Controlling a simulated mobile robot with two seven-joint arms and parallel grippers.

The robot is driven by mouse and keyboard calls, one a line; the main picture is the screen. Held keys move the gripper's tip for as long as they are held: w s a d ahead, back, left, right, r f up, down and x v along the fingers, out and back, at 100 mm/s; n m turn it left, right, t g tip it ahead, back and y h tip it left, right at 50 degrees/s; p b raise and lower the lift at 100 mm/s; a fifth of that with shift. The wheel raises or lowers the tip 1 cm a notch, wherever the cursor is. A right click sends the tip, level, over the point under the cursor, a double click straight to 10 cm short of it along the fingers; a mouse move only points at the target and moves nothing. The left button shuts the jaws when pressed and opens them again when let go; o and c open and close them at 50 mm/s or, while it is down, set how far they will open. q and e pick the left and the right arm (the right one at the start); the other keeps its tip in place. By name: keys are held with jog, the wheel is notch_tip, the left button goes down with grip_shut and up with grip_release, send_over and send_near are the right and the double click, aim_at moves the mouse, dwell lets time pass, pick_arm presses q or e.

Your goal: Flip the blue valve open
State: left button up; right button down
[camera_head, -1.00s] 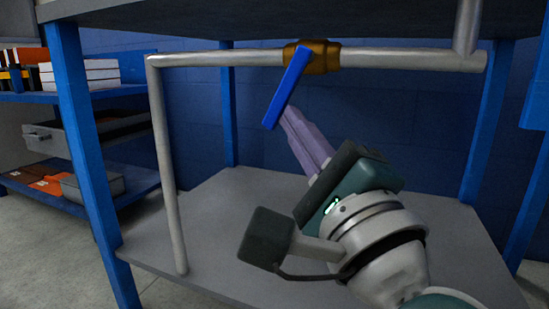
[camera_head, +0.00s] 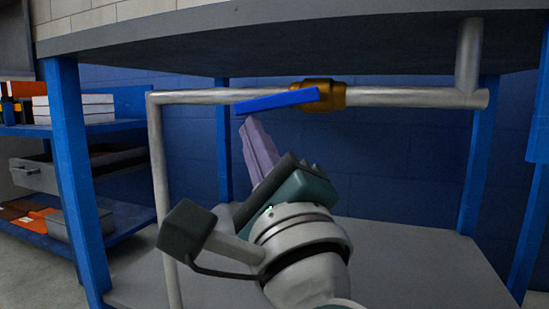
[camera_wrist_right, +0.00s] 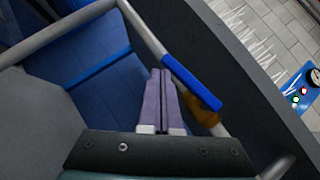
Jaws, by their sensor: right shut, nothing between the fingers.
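The blue valve handle (camera_head: 277,101) extends left from the brass valve body (camera_head: 324,96) on the horizontal grey pipe (camera_head: 400,97). The handle lies nearly along the pipe, its left end slightly lower. My right gripper (camera_head: 249,124) is shut and empty, its purple fingers just below the handle's left end; I cannot tell whether they touch it. In the right wrist view the shut fingers (camera_wrist_right: 160,75) are beside the blue handle (camera_wrist_right: 192,82), with the brass body (camera_wrist_right: 200,110) partly showing. My left gripper is not in view.
The pipe runs beneath a grey tabletop (camera_head: 300,48) with blue legs (camera_head: 82,190). A lower grey shelf (camera_head: 420,265) is under it. A blue shelf unit (camera_head: 130,215) with boxes and drawers stands at the left. Space below the pipe is mostly open.

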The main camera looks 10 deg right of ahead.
jog(key=shift+w+a+r, duration=0.2)
jog(key=shift+a+r, duration=0.1)
jog(key=shift+r, duration=0.25)
dwell(0.4)
jog(key=s+a+f+b, duration=0.3)
jog(key=s+f, duration=0.3)
jog(key=f, duration=0.5)
jog(key=shift+a, duration=0.5)
